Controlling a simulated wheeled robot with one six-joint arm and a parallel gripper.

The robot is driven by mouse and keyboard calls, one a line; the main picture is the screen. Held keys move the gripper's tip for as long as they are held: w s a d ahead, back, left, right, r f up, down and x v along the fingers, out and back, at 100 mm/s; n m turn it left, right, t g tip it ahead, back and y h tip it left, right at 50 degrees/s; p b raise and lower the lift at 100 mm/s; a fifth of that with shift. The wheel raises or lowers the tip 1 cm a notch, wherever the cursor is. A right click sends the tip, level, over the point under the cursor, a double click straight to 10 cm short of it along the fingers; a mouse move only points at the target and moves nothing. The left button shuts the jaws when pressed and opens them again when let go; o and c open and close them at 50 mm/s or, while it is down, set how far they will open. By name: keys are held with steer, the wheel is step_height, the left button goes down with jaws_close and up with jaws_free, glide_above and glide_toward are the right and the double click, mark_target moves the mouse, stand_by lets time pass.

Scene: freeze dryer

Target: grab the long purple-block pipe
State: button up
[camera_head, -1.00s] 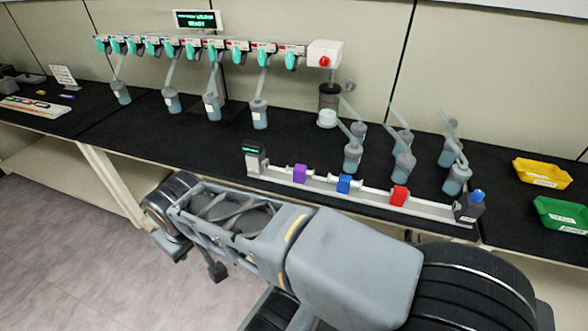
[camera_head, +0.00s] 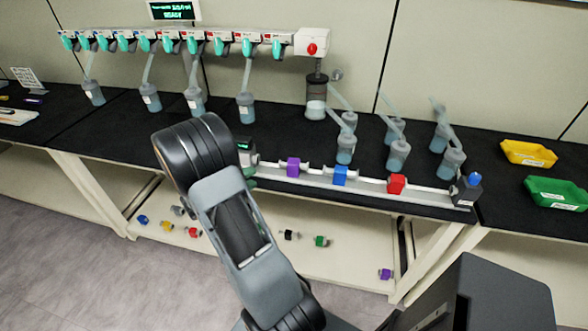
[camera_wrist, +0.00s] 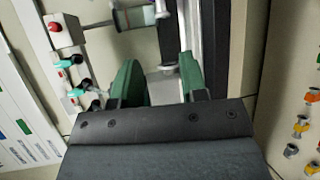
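A purple block (camera_head: 293,167) on a white pipe sits at the left part of a long grey rail (camera_head: 330,181) near the front edge of the black bench. A smaller purple piece (camera_head: 385,273) lies on the lower shelf at the right. My gripper (camera_wrist: 158,65) has two green fingers spread apart in the wrist view, with a gap between them. A pale cylindrical part and a grey strip show beyond this gap. No purple shows in the wrist view.
A blue block (camera_head: 340,175) and a red block (camera_head: 396,183) share the rail. Several flasks stand behind it. Several small coloured pieces lie on the lower shelf (camera_head: 350,255).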

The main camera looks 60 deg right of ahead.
mark_target(294, 168)
steer(key=p+x, duration=0.1)
steer(key=x, duration=0.6)
steer(key=shift+d+f, duration=0.1)
steer(key=shift+d, duration=0.3)
steer(key=shift+p+x, duration=1.1)
steer(key=shift+x, duration=1.7)
steer(key=shift+w+f, duration=0.1)
steer(key=shift+c, duration=0.3)
jaws_close()
